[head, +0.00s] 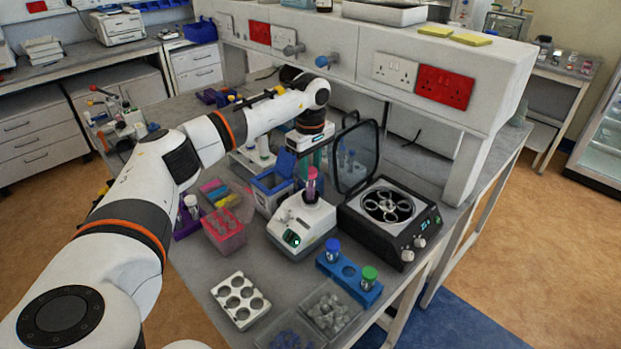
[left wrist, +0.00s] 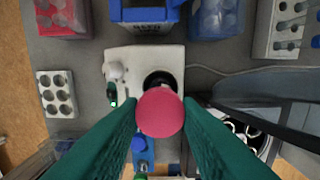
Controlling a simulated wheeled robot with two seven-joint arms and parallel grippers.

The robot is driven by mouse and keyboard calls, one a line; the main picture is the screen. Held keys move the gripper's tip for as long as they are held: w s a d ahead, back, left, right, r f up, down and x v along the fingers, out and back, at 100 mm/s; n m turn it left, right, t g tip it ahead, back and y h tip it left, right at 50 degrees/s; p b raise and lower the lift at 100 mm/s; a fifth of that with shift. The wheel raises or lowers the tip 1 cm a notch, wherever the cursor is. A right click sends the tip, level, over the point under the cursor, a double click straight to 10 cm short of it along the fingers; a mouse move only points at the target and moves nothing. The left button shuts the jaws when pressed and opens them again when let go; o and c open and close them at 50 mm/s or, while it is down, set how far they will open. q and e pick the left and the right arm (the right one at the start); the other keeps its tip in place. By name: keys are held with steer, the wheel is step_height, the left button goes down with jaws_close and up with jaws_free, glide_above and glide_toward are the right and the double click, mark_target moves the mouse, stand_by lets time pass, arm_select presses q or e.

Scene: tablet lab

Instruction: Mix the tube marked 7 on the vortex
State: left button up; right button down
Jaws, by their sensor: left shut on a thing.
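My left gripper (head: 314,160) has its green fingers shut on a tube with a pink cap (head: 311,174). The cap also shows large between the fingers in the left wrist view (left wrist: 160,112). The tube is upright over the white vortex mixer (head: 301,228), its lower end at the mixer's dark cup (left wrist: 160,82). I cannot tell whether it touches the cup. The number on the tube cannot be read. My right gripper is in neither view.
A black centrifuge (head: 400,232) with its lid up stands close on the right. A blue rack (head: 349,271) with blue- and green-capped tubes is in front. A white empty rack (head: 240,300) sits front left. A pink box (head: 223,232) and blue box (head: 268,197) are left of the mixer.

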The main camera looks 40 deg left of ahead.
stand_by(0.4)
arm_select(q)
steer(key=shift+r+p, duration=1.85)
steer(key=shift+r, duration=0.7)
